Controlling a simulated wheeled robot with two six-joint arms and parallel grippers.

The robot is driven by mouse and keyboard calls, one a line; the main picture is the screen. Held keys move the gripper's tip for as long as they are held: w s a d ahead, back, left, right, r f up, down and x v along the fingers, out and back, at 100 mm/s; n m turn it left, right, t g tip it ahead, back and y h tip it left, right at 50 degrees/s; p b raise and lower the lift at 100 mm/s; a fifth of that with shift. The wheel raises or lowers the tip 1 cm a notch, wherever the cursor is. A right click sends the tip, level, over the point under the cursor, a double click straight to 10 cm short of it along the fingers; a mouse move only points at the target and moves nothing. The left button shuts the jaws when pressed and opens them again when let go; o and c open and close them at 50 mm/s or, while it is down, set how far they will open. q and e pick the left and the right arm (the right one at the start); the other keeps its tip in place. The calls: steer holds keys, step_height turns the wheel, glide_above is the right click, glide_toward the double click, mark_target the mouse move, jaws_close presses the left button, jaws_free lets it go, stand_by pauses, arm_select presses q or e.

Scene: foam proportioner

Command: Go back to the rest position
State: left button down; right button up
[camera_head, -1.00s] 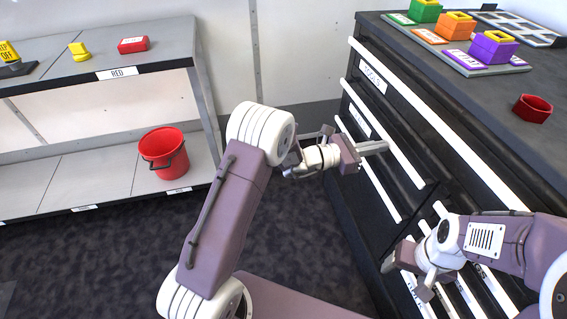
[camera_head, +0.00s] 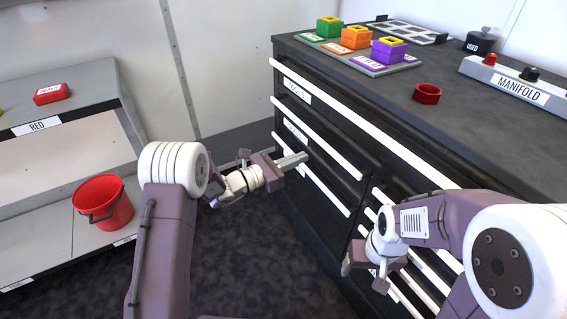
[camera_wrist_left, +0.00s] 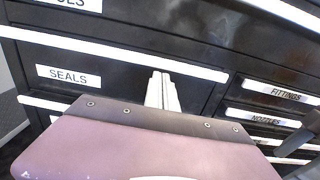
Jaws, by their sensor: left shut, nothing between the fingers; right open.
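My left gripper (camera_head: 293,162) is shut and empty. It points at the front of the black drawer cabinet (camera_head: 335,130), and the head view does not show clearly whether it touches. In the left wrist view its closed fingers (camera_wrist_left: 161,92) appear in front of a drawer front, right of the "SEALS" label (camera_wrist_left: 68,76). My right gripper (camera_head: 362,266) hangs low in front of the cabinet's lower drawers, turned downward. Its fingers are small in the head view; it is open, with nothing seen in it.
At left, a grey shelf (camera_head: 60,112) holds a red bucket (camera_head: 103,203). Dark floor lies between shelf and cabinet.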

arm_select(q)
steer(key=p+v, duration=0.1)
steer(key=v, duration=0.6)
steer(key=shift+w+a+f, duration=0.15)
steer(key=shift+a, duration=0.2)
arm_select(e)
steer(key=shift+w+d+r, duration=0.1)
steer(key=shift+w+r, duration=0.15)
steer(key=shift+r, duration=0.3)
steer(key=shift+w+d+r, duration=0.1)
steer(key=shift+w+r, duration=0.1)
steer(key=shift+r, duration=0.3)
